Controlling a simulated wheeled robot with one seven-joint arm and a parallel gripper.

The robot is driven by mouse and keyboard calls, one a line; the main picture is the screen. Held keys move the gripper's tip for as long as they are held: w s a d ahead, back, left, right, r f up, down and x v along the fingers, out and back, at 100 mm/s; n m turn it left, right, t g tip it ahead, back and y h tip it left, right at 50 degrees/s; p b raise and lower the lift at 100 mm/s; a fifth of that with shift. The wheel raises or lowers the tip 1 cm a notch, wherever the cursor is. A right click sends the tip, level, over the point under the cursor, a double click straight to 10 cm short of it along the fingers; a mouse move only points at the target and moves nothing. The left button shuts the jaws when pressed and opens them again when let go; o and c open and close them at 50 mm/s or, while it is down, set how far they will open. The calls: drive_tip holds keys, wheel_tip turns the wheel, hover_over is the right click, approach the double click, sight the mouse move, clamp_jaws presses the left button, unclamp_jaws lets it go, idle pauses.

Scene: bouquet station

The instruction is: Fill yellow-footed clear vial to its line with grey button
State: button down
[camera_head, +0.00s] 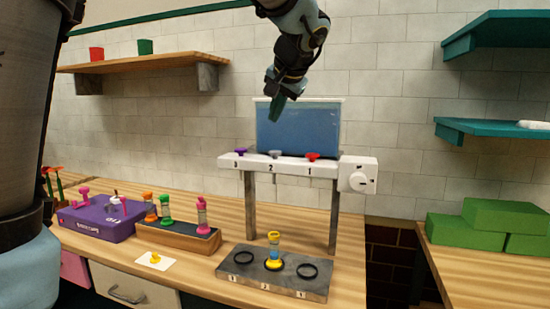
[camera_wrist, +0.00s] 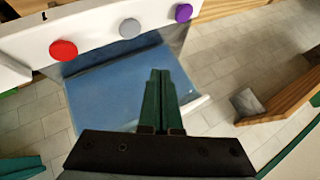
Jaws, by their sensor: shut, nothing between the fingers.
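The yellow-footed vial (camera_head: 274,247) stands upright at the middle ring of a dark grey base. It shows a yellow rim and a bluish part above its yellow foot; its line and fill level are too small to read. The grey button (camera_head: 274,154) sits on top of the white dispenser bar (camera_head: 230,162), between the purple and red buttons. It also shows in the wrist view (camera_wrist: 130,28). My gripper (camera_head: 274,117) is shut and empty, with green fingers pointing down. It is above the grey button in the head view, in front of the blue tank, apart from the button.
The purple button (camera_head: 241,151) and red button (camera_head: 313,156) flank the grey one. The blue tank (camera_head: 298,130) stands behind the bar. A white dial box (camera_head: 358,175) is at its right. A wooden rack (camera_head: 180,238) with several coloured vials and a purple box (camera_head: 95,222) stand left.

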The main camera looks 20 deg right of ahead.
sight(275, 152)
drive_tip(key=shift+f+b, duration=1.85)
drive_tip(key=shift+f, duration=0.95)
drive_tip(key=shift+f+b, duration=0.45)
drive_tip(key=shift+b, duration=0.1)
drive_tip(key=shift+f+b, duration=0.55)
idle(0.3)
drive_tip(key=shift+r, duration=0.1)
drive_tip(key=shift+r+p, duration=0.65)
drive_tip(key=shift+r, duration=0.25)
drive_tip(key=shift+r, duration=0.1)
drive_tip(key=shift+r+p, duration=1.65)
drive_tip(key=shift+r, duration=0.75)
idle(0.3)
